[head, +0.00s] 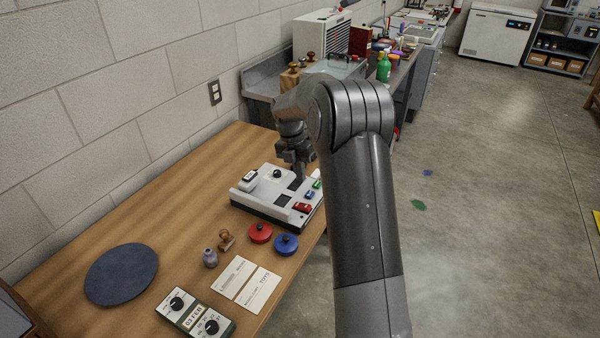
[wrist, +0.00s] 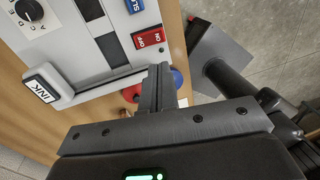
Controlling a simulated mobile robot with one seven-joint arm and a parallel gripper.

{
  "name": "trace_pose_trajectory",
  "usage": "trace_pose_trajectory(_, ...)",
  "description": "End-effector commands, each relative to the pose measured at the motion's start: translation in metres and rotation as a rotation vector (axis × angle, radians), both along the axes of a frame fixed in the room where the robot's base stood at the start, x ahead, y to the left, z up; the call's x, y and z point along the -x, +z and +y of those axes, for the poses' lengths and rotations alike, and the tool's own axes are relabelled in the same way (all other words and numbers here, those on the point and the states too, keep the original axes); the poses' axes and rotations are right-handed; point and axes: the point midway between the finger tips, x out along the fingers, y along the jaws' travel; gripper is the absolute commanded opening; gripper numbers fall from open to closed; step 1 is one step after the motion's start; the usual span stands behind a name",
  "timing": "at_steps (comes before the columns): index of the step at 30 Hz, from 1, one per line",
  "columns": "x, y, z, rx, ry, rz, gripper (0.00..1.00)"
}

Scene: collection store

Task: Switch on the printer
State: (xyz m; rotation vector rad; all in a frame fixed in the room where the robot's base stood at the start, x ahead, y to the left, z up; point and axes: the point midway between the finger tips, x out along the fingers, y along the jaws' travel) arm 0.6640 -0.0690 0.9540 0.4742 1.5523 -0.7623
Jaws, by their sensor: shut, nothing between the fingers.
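The printer (head: 262,199) is a white, low box with a dark base, on the wooden table near its right edge. Its red switch (head: 302,207) lies on the front right of the top; in the wrist view this switch (wrist: 149,37) reads "OFF". A blue button (head: 310,195) and a green one (head: 317,184) sit behind it. The printer also has a dial (wrist: 28,10) and a white "INK" part (wrist: 41,85). My gripper (head: 299,178) is over the printer, shut and empty. In the wrist view its fingertips (wrist: 160,70) appear just below the red switch; contact cannot be told.
Red (head: 260,232) and blue (head: 286,244) lidded pots, a stamp (head: 226,240), a small bottle (head: 210,257), papers (head: 246,284) and a dial meter (head: 195,313) lie in front of the printer. A dark round mat (head: 121,274) lies left. A wall (head: 120,90) runs behind the table.

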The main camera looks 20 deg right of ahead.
Motion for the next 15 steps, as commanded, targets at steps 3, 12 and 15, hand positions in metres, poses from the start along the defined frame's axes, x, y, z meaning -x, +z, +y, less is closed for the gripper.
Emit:
trace_pose_trajectory(3, 0.005, -0.028, -0.003, 0.0, 0.0, 0.004, 0.0)
trace_pose_trajectory(12, 0.012, -0.084, -0.011, 0.0, 0.001, 0.003, 0.0)
trace_pose_trajectory(15, 0.013, -0.094, -0.013, 0.0, 0.001, 0.0, 0.0)
